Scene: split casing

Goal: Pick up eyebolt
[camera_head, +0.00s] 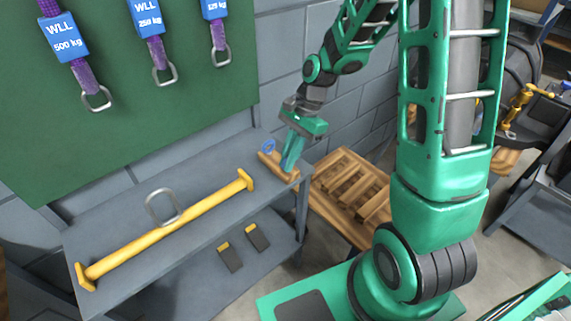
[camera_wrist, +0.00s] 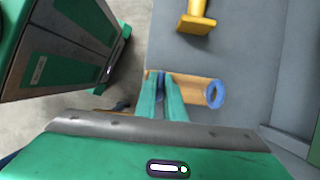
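A wooden block (camera_head: 284,171) lies at the right end of the grey bench top. A blue ring, the eye of an eyebolt (camera_head: 268,146), stands at the block's left end. In the wrist view the same blue ring (camera_wrist: 214,94) is at the right end of the block (camera_wrist: 190,90). My gripper (camera_head: 288,168) points down over the other part of the block, beside this ring and apart from it. In the wrist view my gripper's fingers (camera_wrist: 161,77) are close together, with a narrow dark blue strip between them. I cannot tell whether they clamp it; the fingers hide that spot.
A yellow lifting beam (camera_head: 190,216) with a grey shackle lies along the bench; its end (camera_wrist: 197,22) shows in the wrist view. A wooden pallet (camera_head: 350,190) stands on the floor to the right. The wall is close behind the bench.

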